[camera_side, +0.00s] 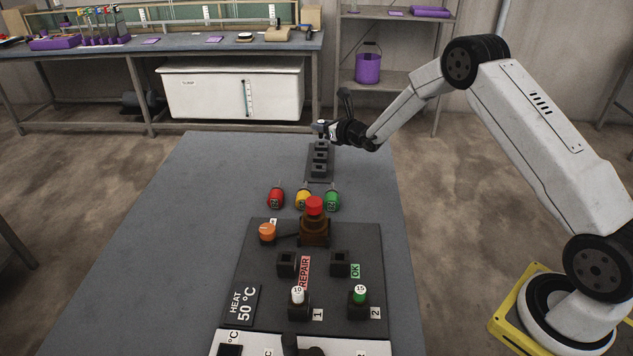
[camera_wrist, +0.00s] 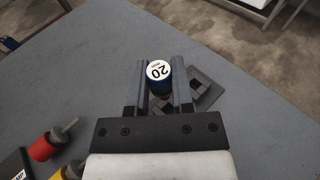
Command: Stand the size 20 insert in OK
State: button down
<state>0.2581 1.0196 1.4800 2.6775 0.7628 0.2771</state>
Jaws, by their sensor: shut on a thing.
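My gripper (camera_wrist: 161,82) is shut on the size 20 insert, a blue piece with a white top (camera_wrist: 158,70) marked 20. In the side view my gripper (camera_side: 338,130) is at the far end of the dark rack (camera_side: 319,172), with the insert's pale top (camera_side: 321,126) showing. I cannot tell whether the insert's lower end is clear of the rack. The OK socket (camera_side: 341,264) is a dark square holder on the near board, beside a green OK label (camera_side: 355,270). It looks empty.
A brown device with a red top (camera_side: 314,207) stands between rack and OK socket. The REPAIR socket (camera_side: 287,265) looks empty. Inserts 10 (camera_side: 297,295) and 15 (camera_side: 360,294) stand nearer.

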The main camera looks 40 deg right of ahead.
aim_at(322, 122)
notch_tip(322, 122, up, 10)
jog(key=s+a+n+g+y, duration=0.4)
jog(key=s+a+n+y, duration=0.4)
jog(key=s+a, duration=0.5)
jog(key=s+a+f+n+g+y, duration=0.1)
jog(key=s+a+n+g+y, duration=0.3)
jog(key=s, duration=0.5)
jog(key=s+a+f+n+g+y, duration=0.1)
jog(key=s+a+n+g+y, duration=0.15)
jog(key=s+a+g, duration=0.55)
jog(key=shift+s+d+f+n+t, duration=0.1)
jog(key=shift+s+d+f+t, duration=0.2)
jog(key=shift+f+t, duration=0.3)
jog(key=shift+s+d+f+n+t, duration=0.15)
jog(key=shift+s+d+f+t, duration=0.1)
jog(key=shift+d+f+t, duration=0.3)
jog(key=shift+s+d+f+n+t, duration=0.1)
jog(key=shift+s+d+f+t, duration=0.15)
jog(key=shift+f+t, duration=0.3)
jog(key=shift+f, duration=0.25)
jog(key=shift+f, duration=3.25)
jog(key=shift+f, duration=1.2)
jog(key=shift+c, duration=2)
grip_release()
